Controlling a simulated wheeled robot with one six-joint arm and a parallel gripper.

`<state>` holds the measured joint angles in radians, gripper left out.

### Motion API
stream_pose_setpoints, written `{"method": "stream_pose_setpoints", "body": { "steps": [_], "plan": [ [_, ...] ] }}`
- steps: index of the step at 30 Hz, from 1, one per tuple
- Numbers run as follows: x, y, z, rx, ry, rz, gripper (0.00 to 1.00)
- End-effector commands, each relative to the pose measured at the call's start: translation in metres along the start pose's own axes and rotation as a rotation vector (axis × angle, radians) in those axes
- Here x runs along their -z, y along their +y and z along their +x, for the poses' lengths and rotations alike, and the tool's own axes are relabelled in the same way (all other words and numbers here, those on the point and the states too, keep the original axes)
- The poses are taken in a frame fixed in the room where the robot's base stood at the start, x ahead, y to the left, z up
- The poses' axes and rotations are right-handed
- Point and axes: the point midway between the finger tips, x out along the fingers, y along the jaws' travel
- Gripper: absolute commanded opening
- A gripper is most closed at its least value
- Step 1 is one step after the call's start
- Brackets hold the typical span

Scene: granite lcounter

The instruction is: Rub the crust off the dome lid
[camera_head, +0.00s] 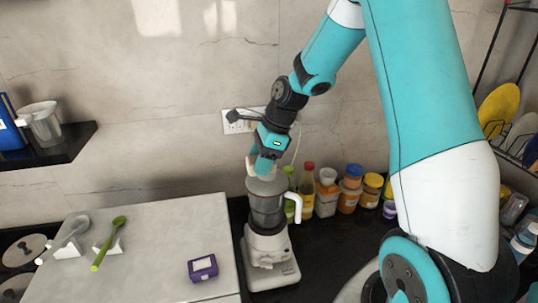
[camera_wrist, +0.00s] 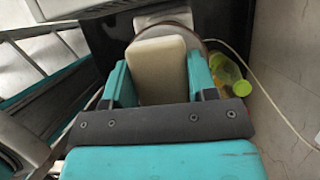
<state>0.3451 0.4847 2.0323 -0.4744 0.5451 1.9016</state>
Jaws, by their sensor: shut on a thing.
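My gripper (camera_head: 264,168) is shut on a cream-coloured block (camera_wrist: 160,72), which looks like a sponge or pad. The block sits between the teal fingers in the wrist view. In the head view, my gripper is over the grey, dome-like lid (camera_head: 268,186) on top of a blender (camera_head: 267,213). The block is at or just above this lid; I cannot tell whether they touch. In the wrist view the block and fingers hide most of the lid. No crust can be made out on it.
Several bottles and jars (camera_head: 327,192) stand right behind the blender, along the wall. A cable hangs from the wall socket (camera_head: 240,121) close by. A purple box (camera_head: 202,268) and a green spoon (camera_head: 108,244) lie on the grey surface at left. A shelf (camera_head: 50,146) juts out at left.

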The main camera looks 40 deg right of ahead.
Motion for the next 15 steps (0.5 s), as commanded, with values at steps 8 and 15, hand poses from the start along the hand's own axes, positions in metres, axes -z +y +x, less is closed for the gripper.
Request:
{"method": "stream_pose_setpoints", "body": {
  "steps": [8, 15],
  "plan": [
    [0.000, 0.000, 0.001, 0.000, 0.000, 0.001, 0.22],
    [0.017, -0.001, -0.009, 0.001, 0.001, 0.007, 0.22]
  ]
}}
